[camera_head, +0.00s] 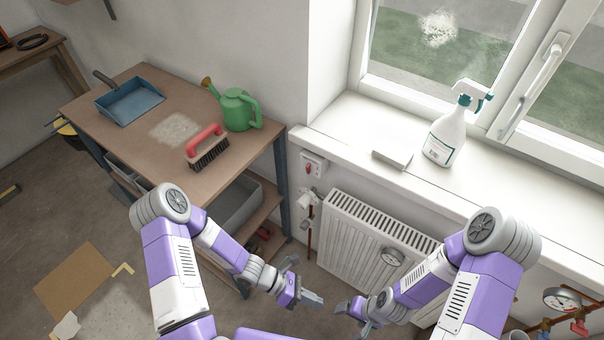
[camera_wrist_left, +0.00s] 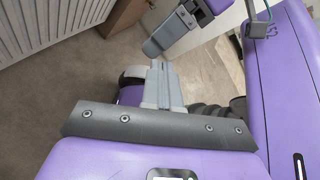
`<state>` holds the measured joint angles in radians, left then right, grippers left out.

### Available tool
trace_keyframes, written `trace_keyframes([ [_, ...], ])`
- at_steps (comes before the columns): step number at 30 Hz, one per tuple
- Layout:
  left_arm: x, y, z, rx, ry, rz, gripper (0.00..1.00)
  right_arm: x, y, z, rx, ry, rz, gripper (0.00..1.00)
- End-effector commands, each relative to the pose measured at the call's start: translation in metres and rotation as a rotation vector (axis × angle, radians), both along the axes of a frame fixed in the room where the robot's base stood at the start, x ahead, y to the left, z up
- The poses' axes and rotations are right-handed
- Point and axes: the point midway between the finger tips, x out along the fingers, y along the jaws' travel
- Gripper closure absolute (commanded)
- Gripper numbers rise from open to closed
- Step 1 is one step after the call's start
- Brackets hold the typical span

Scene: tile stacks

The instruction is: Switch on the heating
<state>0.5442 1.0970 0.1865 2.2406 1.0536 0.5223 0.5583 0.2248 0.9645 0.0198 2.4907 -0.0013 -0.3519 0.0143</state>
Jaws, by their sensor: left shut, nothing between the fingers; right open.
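A white ribbed radiator (camera_head: 350,240) is on the wall under the window sill, with a round dial (camera_head: 392,257) on its front. A white wall plate with a red switch (camera_head: 309,168) is left of it, just under the sill; the switch's setting is too small to tell. A white valve head (camera_head: 307,197) sits on a pipe below the plate. My left gripper (camera_head: 312,300) is shut and empty, low in front of the radiator. My right gripper (camera_head: 352,316) is open and empty, to its right. The radiator's edge (camera_wrist_left: 55,20) also shows in the left wrist view.
A workbench (camera_head: 140,145) at left carries a blue dustpan (camera_head: 130,104), a red-handled brush (camera_head: 207,150) and a green watering can (camera_head: 238,110). A spray bottle (camera_head: 447,135) and a white block (camera_head: 392,154) stand on the sill (camera_head: 350,125). A gauge (camera_head: 562,300) is at lower right.

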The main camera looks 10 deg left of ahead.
Motion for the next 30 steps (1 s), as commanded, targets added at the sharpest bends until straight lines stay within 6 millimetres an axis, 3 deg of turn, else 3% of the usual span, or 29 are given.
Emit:
trace_keyframes([
  [2, 0.045, -0.003, 0.022, -0.154, 0.178, 0.272, 1.0, 0.0, 0.0, 0.003, 0.0, 0.0, 0.0, 0.23],
  [5, 0.107, 0.013, 0.048, -0.377, 0.365, 0.592, 1.0, 0.0, 0.0, 0.005, 0.0, 0.0, 0.0, 0.23],
  [9, 0.181, 0.067, 0.071, -0.687, 0.527, 0.953, 1.0, 0.0, 0.0, 0.007, 0.0, 0.0, 0.0, 0.23],
  [12, 0.212, 0.108, 0.079, -0.866, 0.579, 1.127, 1.0, 0.0, 0.0, 0.008, 0.0, 0.0, 0.0, 0.23],
  [15, 0.228, 0.138, 0.083, -0.985, 0.599, 1.232, 1.0, 0.0, 0.0, 0.008, 0.0, 0.0, 0.0, 0.23],
  [18, 0.235, 0.152, 0.085, -1.043, 0.606, 1.28, 1.0, 0.0, 0.0, 0.009, 0.0, 0.0, 0.0, 0.23],
  [30, 0.236, 0.154, 0.086, -1.054, 0.607, 1.289, 1.0, 0.0, 0.0, 0.008, 0.0, 0.0, 0.0, 0.23],
])
